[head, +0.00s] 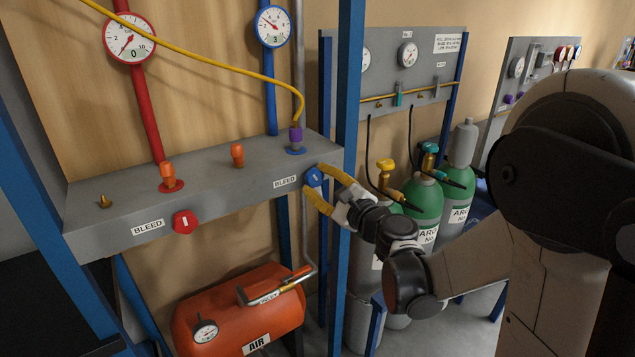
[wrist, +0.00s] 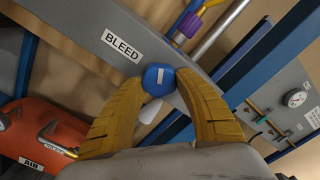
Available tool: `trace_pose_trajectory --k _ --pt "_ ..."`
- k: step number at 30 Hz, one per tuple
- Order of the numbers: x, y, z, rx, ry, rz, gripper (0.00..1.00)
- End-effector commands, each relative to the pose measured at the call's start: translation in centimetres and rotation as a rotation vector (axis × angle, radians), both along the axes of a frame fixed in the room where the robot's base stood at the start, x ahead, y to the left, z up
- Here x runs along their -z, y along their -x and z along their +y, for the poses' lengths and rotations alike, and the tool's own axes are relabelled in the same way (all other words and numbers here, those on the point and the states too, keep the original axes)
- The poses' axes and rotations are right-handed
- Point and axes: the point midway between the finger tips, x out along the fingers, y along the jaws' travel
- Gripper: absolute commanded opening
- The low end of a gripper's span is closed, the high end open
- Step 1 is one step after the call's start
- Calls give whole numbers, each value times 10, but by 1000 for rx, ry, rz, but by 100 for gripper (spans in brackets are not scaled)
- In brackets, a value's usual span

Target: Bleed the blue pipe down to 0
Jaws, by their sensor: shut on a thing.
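The blue bleed knob (head: 314,177) sits on the front face of the grey manifold, right of a BLEED label. My gripper (head: 317,183) has its yellow fingers closed around the knob. The wrist view shows the blue knob (wrist: 158,79) between the two fingertips, its white mark visible. The blue pipe (head: 270,90) runs up from the manifold to a blue-rimmed gauge (head: 272,26) marked 3, its needle off to the upper left. A yellow hose with a purple connector (head: 296,138) joins the manifold at the blue fitting.
The red pipe (head: 139,92) has a gauge (head: 130,38) marked 0 and a red bleed knob (head: 185,222). An orange air tank (head: 240,310) lies below. A blue upright post (head: 349,90) stands close beside my gripper. Green-topped argon cylinders (head: 424,197) stand behind my wrist.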

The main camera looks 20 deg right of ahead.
Motion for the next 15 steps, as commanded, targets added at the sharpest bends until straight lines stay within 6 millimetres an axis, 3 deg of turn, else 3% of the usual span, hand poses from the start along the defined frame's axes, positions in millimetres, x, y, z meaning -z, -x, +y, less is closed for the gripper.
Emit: trace_pose_trajectory --k 15 --pt "-3 -1 -1 1 462 -151 9"
